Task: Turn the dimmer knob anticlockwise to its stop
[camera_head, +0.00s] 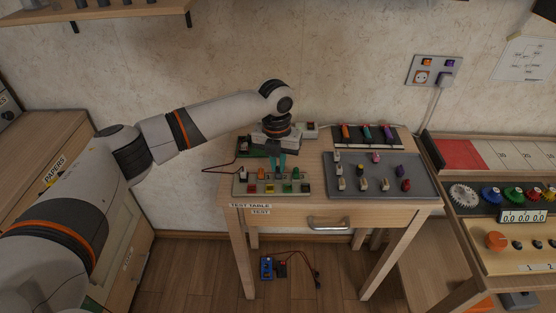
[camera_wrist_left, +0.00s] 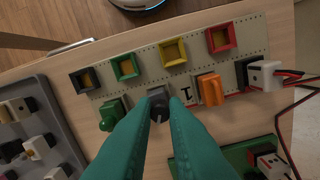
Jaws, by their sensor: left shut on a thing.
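The dimmer knob is a small dark grey knob (camera_wrist_left: 158,103) on a pale control board (camera_head: 240,188); the board's bare surface also shows in the left wrist view (camera_wrist_left: 148,72). My left gripper (camera_head: 277,172), with teal fingers, reaches down to the board and is shut on the knob. In the left wrist view the fingertips (camera_wrist_left: 158,110) stand on both sides of the knob. In the head view the fingers largely hide the knob. My right gripper is in neither view.
On the board, an orange switch (camera_wrist_left: 210,90) and a green toggle (camera_wrist_left: 112,113) flank the knob closely. Several coloured square buttons line the board's front edge. A grey tray (camera_head: 345,190) with small parts stands right of it. A green circuit board (camera_wrist_left: 235,157) lies behind.

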